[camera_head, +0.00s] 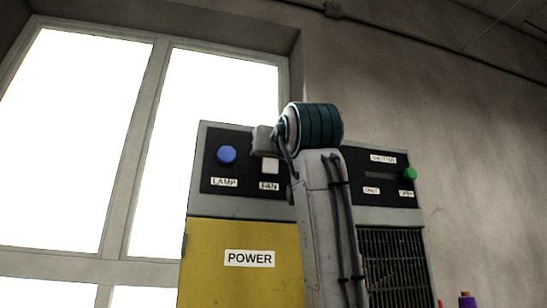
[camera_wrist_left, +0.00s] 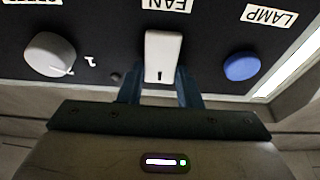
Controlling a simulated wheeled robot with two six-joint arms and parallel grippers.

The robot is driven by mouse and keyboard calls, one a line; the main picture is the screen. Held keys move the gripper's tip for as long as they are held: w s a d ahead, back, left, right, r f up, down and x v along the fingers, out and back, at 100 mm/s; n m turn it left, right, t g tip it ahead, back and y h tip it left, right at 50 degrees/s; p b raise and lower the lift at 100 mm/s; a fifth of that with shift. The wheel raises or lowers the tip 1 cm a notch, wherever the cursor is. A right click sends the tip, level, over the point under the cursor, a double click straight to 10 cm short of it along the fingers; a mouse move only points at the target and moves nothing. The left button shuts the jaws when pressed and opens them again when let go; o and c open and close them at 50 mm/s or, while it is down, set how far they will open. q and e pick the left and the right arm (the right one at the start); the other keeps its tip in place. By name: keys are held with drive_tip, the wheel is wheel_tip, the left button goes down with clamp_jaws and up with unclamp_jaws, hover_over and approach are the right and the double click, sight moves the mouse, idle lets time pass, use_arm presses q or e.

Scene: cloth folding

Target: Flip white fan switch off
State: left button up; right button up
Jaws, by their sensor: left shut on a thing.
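The white fan switch (camera_head: 270,166) sits on the black panel above the FAN label, just right of the blue lamp button. In the left wrist view, which shows the labels upside down, the white switch (camera_wrist_left: 162,55) has a small dark mark near one end. My left gripper (camera_wrist_left: 159,76) has its two blue-grey fingers on either side of the switch's near end and is shut on it. In the head view my left arm rises in front of the panel, and its wrist hides the fingertips. My right gripper is in neither view.
A blue lamp button (camera_wrist_left: 241,67) and a grey knob (camera_wrist_left: 50,54) flank the switch. A yellow POWER door (camera_head: 230,285) is below. A green knob (camera_head: 409,174) sits at the panel's right, near a dark grille (camera_head: 396,265). A window is at left.

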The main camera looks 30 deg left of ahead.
use_arm(q)
drive_tip(key=o, duration=1)
drive_tip(key=shift+d, duration=0.1)
drive_tip(key=shift+s, duration=0.1)
drive_tip(key=shift+d, duration=0.1)
drive_tip(key=b+v, duration=0.5)
drive_tip(key=v, duration=0.5)
drive_tip(key=shift+s+d+f+b, duration=0.1)
drive_tip(key=shift+s+d+b, duration=0.1)
drive_tip(key=shift+d+b, duration=0.15)
